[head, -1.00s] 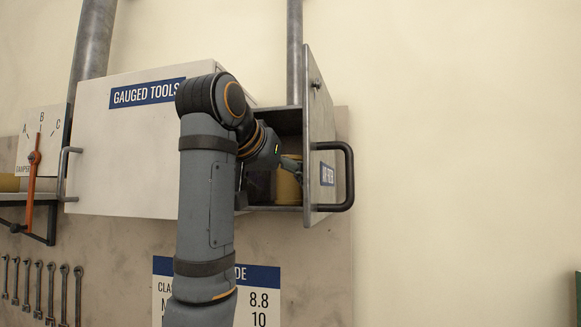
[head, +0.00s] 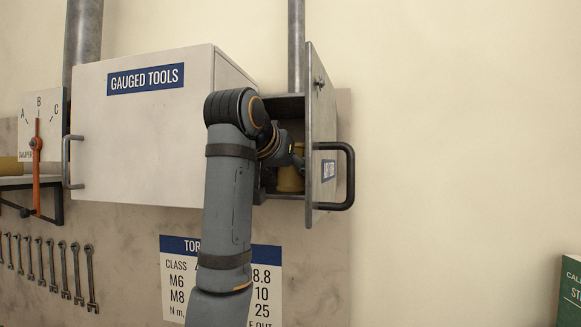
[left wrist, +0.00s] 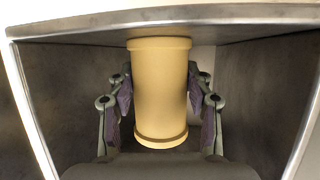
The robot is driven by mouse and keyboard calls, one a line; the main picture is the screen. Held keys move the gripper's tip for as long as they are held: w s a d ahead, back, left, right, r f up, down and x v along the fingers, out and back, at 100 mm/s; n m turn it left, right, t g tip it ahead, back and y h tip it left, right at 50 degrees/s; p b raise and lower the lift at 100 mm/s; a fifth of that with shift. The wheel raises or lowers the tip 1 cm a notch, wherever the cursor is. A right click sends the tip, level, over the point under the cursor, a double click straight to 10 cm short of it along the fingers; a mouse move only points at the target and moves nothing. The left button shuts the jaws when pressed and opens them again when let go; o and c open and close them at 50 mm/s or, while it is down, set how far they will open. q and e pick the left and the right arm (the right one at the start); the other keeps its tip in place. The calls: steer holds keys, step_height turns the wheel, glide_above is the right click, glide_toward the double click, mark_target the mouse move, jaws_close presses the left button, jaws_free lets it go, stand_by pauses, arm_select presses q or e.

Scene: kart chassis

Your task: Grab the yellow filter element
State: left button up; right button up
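The yellow filter element is a plain cylinder (left wrist: 160,90), standing in a grey metal compartment in the left wrist view. In the head view a small part of it (head: 289,181) shows behind my left gripper (head: 297,160). In the left wrist view the fingers of my left gripper (left wrist: 160,108) flank the cylinder on both sides, their pads very close to its sides. I cannot tell whether the pads press on it or leave a thin gap. My right gripper is not in view.
An open door (head: 322,110) with a black handle stands just right of the compartment. A white "GAUGED TOOLS" cabinet (head: 150,150) is on the left. A metal wall (left wrist: 60,90) and top edge (left wrist: 160,22) closely surround the gripper. The wall farther right is bare.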

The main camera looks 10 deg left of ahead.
arm_select(q)
steer(key=shift+w, duration=0.1)
steer(key=c, duration=0.5)
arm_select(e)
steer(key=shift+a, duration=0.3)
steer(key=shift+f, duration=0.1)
